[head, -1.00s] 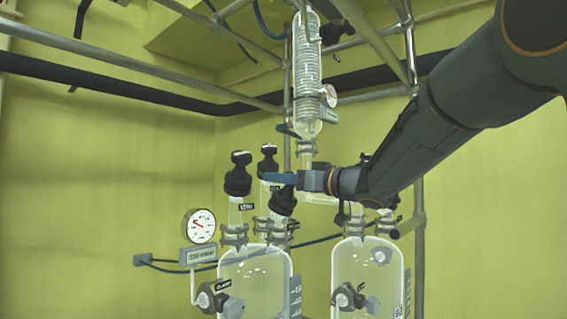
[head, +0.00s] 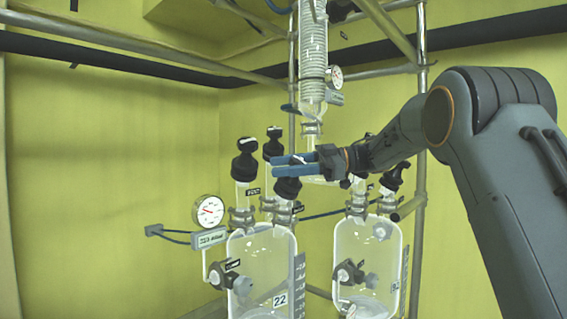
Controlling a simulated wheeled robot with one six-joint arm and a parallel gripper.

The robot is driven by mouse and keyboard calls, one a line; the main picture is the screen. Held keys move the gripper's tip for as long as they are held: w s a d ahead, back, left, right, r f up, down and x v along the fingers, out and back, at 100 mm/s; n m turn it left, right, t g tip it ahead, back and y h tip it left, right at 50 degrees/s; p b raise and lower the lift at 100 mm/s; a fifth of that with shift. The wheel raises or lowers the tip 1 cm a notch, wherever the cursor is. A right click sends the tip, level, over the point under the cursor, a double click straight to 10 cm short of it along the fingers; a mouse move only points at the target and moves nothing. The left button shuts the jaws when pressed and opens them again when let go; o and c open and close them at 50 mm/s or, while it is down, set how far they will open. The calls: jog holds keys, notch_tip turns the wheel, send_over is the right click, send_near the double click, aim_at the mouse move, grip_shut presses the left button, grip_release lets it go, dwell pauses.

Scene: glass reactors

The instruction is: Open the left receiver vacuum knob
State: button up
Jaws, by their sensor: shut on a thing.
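The left receiver (head: 262,255) is a clear glass vessel with a plate marked 22. Several black knobs stand on its top: a left one (head: 245,167), a rear one (head: 273,150) and a front right one (head: 287,188). Small labels hang by their necks; I cannot read them surely. My gripper (head: 278,166) has blue fingers and reaches in from the right. It is shut on the top of the front right knob, the fingers hiding part of it. I cannot tell how far that knob is turned.
A second glass receiver (head: 366,262) stands at the right, with black knobs on top. A coiled glass condenser (head: 313,62) hangs above. A dial gauge (head: 208,211) is at the left. Metal pipes (head: 420,150) frame the rig. The left side is free wall.

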jog(key=shift+s+f+n+g+h, duration=0.15)
jog(key=shift+n+g+h, duration=0.15)
jog(key=shift+n+g, duration=0.25)
jog(key=shift+s+n+g+h, duration=0.15)
jog(key=shift+n+g+h, duration=0.15)
jog(key=shift+n+g, duration=0.25)
jog(key=o, duration=1.1)
jog(key=shift+c, duration=0.2)
notch_tip(320, 180, up, 10)
jog(key=b, duration=0.1)
jog(key=shift+b, duration=0.3)
